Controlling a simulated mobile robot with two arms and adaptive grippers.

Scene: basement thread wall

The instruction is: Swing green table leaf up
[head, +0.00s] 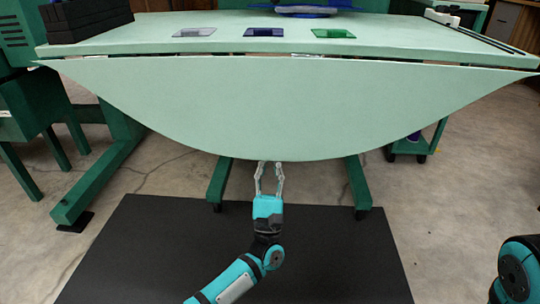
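The green table leaf (280,108) is a pale green half-moon panel. It hangs down along the front of the green table (390,38), its straight edge at the top and its curved edge at the bottom. My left gripper (270,168) is at the lowest middle part of the curved edge, pointing away from me. Its two fingers are apart with a gap between them. The tips meet the edge in the picture; I cannot tell whether they touch it or reach under it. My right gripper is out of view.
On the tabletop are a dark block stack (85,18), grey (194,32), blue (264,32) and green (333,33) flat pieces, and a blue item (305,10). Green table legs (358,185) stand below. A black mat (340,250) covers the floor in front.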

